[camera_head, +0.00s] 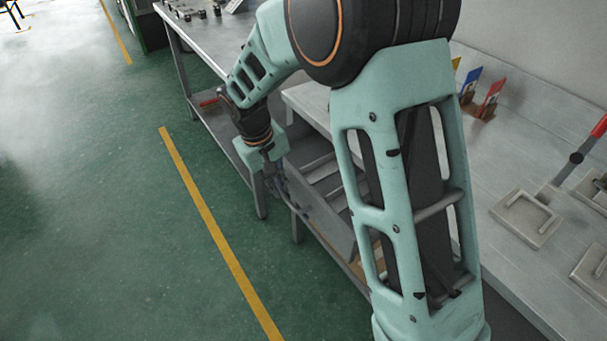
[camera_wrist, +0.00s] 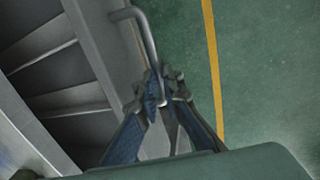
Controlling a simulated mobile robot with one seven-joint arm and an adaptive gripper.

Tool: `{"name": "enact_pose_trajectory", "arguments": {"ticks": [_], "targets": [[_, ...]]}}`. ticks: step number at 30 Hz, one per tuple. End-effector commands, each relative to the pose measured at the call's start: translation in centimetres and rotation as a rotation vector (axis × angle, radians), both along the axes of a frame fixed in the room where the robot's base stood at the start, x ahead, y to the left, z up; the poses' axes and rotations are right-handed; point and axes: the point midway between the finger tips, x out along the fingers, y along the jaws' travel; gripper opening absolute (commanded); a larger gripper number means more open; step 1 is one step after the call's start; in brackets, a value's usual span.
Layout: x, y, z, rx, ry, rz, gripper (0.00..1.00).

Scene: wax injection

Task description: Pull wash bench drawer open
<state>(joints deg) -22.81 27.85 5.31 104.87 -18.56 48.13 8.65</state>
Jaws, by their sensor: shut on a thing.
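The wash bench drawer (camera_head: 334,222) stands out from under the bench top in the head view, its compartments partly showing. In the wrist view the drawer's grey front (camera_wrist: 101,48) runs down the left-middle, with open compartments to its left. A bent metal bar handle (camera_wrist: 144,28) sticks out from that front. My gripper (camera_wrist: 160,92) is shut on the handle, its fingertips around the bar. In the head view my gripper (camera_head: 272,176) is small and low beside the drawer front. My own arm hides part of the drawer and bench.
The wash bench top (camera_head: 545,150) holds flat square moulds (camera_head: 527,217) and small coloured cards (camera_head: 488,97). Another metal table (camera_head: 205,40) stands behind on the left. Open green floor (camera_head: 100,190) with a yellow line (camera_head: 215,228) lies left of the drawer.

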Motion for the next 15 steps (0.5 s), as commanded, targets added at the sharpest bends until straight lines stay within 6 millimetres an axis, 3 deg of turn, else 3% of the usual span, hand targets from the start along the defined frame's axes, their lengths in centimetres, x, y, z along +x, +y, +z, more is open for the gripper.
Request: {"name": "enact_pose_trajectory", "arguments": {"ticks": [1,6,15], "targets": [[-0.8,1.5,-0.1,0.002,-0.001,0.007,0.0],[-3.2,5.3,-0.1,0.001,0.0,0.005,0.0],[-3.0,4.8,-0.2,-0.001,0.004,-0.002,0.26]]}}
